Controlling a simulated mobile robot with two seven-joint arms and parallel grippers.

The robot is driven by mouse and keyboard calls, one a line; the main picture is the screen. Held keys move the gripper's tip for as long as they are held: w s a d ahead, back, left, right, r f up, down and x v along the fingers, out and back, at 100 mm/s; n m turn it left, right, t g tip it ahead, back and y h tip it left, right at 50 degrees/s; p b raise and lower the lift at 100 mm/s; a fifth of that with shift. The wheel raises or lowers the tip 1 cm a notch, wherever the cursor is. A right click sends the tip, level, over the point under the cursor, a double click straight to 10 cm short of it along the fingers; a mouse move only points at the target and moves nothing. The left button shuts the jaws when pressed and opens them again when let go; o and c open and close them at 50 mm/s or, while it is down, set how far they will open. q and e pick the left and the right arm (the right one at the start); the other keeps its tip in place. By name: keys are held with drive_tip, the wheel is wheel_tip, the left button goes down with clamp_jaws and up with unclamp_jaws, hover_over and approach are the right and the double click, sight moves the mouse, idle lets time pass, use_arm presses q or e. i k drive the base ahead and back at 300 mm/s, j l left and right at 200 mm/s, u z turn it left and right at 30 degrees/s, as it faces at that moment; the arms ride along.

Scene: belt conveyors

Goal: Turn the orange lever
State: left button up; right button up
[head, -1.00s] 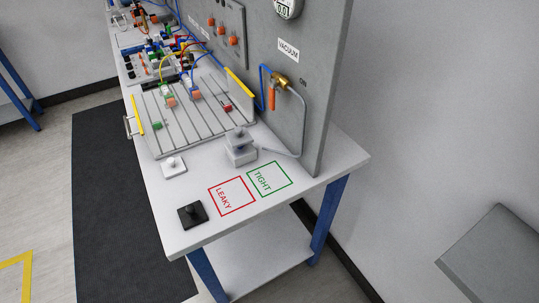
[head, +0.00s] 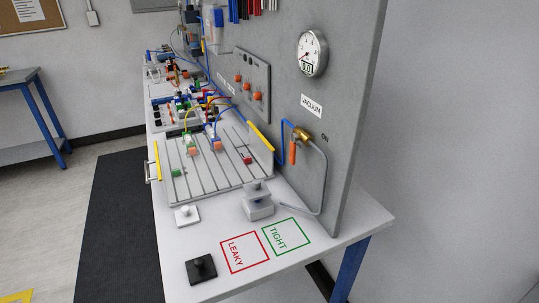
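The orange lever (head: 293,152) hangs straight down from a brass valve (head: 302,134) on the grey upright panel (head: 350,100). It sits below the VACUUM label (head: 312,105), with a small ON mark (head: 325,137) to the right of the valve. A blue tube (head: 283,137) runs to the valve's left side and a grey tube (head: 324,180) leaves on the right and goes down to the bench. A round gauge (head: 312,53) is above the label. Neither of my grippers is in view.
The white bench (head: 340,222) holds a grey stacked block (head: 258,205), a white knobbed piece (head: 186,216), a black knobbed piece (head: 201,268) and a slotted plate (head: 200,180). Red LEAKY (head: 245,252) and green TIGHT (head: 286,237) squares are empty. Floor left of the bench is clear.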

sight(294, 136)
drive_tip(key=u, duration=0.6)
drive_tip(key=l+u, duration=0.15)
drive_tip(key=u, duration=0.4)
drive_tip(key=l+u, duration=0.1)
drive_tip(key=u, duration=0.5)
drive_tip(key=l+u, duration=0.1)
drive_tip(key=u, duration=1.1)
drive_tip(key=k+u, duration=0.1)
drive_tip(key=u, duration=0.45)
drive_tip(key=l+u, duration=0.1)
drive_tip(key=u, duration=0.5)
drive_tip(key=k+u, duration=0.1)
drive_tip(key=u, duration=0.5)
drive_tip(key=k+l+u, duration=0.1)
drive_tip(key=k+u, duration=0.25)
drive_tip(key=z, duration=0.5)
drive_tip(key=k+z, duration=0.1)
drive_tip(key=z, duration=0.4)
drive_tip(key=l+z, duration=0.1)
drive_tip(key=z, duration=0.95)
drive_tip(key=l+z, duration=0.15)
drive_tip(key=z, duration=0.35)
drive_tip(key=l+z, duration=0.1)
drive_tip(key=z, duration=0.4)
drive_tip(key=l+z, duration=0.1)
drive_tip(key=z, duration=0.45)
drive_tip(key=l+z, duration=0.1)
drive_tip(key=z, duration=0.4)
